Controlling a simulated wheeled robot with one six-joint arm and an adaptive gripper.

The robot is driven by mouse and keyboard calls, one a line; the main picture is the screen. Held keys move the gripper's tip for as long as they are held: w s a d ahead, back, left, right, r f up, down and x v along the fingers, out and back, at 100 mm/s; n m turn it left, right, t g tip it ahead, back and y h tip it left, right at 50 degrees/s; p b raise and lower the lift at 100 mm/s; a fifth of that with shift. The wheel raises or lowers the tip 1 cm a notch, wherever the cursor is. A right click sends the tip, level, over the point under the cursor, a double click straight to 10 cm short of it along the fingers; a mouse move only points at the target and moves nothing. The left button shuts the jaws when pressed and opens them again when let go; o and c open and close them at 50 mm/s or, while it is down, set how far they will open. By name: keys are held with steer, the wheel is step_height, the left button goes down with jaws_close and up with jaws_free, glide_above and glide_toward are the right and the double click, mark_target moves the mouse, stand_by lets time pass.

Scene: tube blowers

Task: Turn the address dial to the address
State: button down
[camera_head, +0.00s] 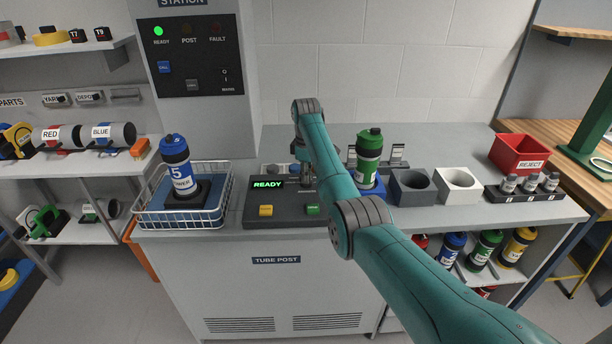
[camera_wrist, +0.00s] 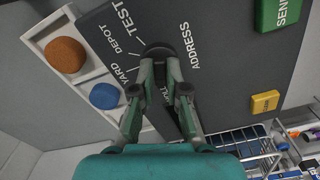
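The address dial (camera_wrist: 158,49) is a dark round knob on the dark console (camera_head: 285,218). In the wrist view the labels TEST, DEPOT, YARD and a partly covered one ending in "ILL" fan around it, with ADDRESS printed beside it. My gripper (camera_wrist: 160,68) is at the dial, its two fingertips a short way apart and overlapping the knob's near edge. Whether they press on it cannot be told. The dial's pointer direction is not clear. In the head view my gripper (camera_head: 308,182) is low over the console, and my arm hides the dial.
The console display (camera_head: 267,184) reads READY. A yellow button (camera_head: 265,210) and a green SEND button (camera_wrist: 281,12) are on the console. A wire basket (camera_head: 184,218) with a blue canister (camera_head: 176,165) stands left. A green canister (camera_head: 369,155) and grey holder (camera_head: 412,188) stand right.

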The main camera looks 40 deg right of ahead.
stand_by(0.4)
steer(key=m, duration=0.4)
steer(key=shift+m, duration=0.4)
steer(key=m, duration=1)
steer(key=shift+d+m, duration=0.1)
steer(key=shift+m, duration=2.9)
steer(key=c, duration=1.2)
jaws_free()
